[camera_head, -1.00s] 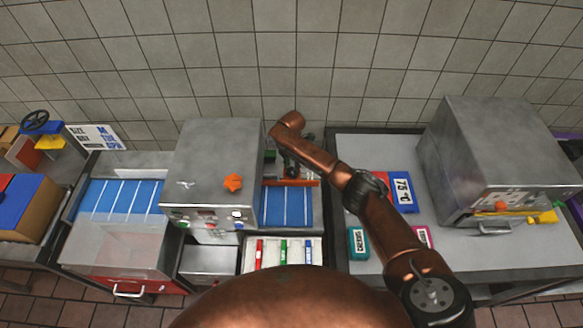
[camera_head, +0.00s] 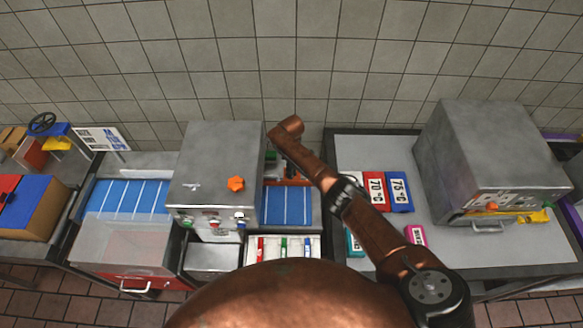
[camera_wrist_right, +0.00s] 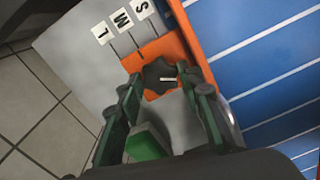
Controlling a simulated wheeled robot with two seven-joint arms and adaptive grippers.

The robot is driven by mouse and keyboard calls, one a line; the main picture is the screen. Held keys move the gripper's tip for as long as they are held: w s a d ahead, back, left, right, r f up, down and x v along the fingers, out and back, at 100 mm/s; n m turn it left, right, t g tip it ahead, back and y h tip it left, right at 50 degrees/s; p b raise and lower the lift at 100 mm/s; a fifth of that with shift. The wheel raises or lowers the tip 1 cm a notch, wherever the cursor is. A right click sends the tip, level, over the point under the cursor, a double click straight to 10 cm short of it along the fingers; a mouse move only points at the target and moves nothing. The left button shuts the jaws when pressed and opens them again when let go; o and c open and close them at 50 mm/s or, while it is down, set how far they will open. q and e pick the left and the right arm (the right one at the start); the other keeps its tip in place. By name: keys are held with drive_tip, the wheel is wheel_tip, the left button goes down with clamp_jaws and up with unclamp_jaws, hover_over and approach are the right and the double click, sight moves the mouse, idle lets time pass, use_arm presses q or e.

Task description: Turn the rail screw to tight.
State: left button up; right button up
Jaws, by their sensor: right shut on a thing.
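The rail screw (camera_wrist_right: 160,76) is a dark lobed knob with a white mark, set on an orange bracket at the end of the orange rail (camera_wrist_right: 190,45). White labels T (camera_wrist_right: 102,33), W (camera_wrist_right: 121,18) and S (camera_wrist_right: 143,9) stand beside it on a grey plate, with thin lines running toward the bracket. My right gripper (camera_wrist_right: 163,82) is shut on the screw, one finger on each side. In the head view my right arm largely hides the gripper and screw; part of the orange rail (camera_head: 297,182) shows. My left gripper is out of view.
A blue lined belt (camera_head: 287,205) runs beside the rail. Red and blue temperature cards (camera_head: 399,190) lie on the right table. A tray of coloured markers (camera_head: 284,247) is in front.

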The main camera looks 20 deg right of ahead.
drive_tip(key=m+p, duration=0.1)
drive_tip(key=m, duration=0.5)
drive_tip(key=shift+r, duration=0.1)
drive_tip(key=m+p, duration=0.1)
drive_tip(key=m, duration=0.5)
drive_tip(key=shift+a, duration=0.1)
idle(0.5)
drive_tip(key=o, duration=1.2)
drive_tip(key=shift+c, duration=0.2)
wheel_tip(320, 180, up, 12)
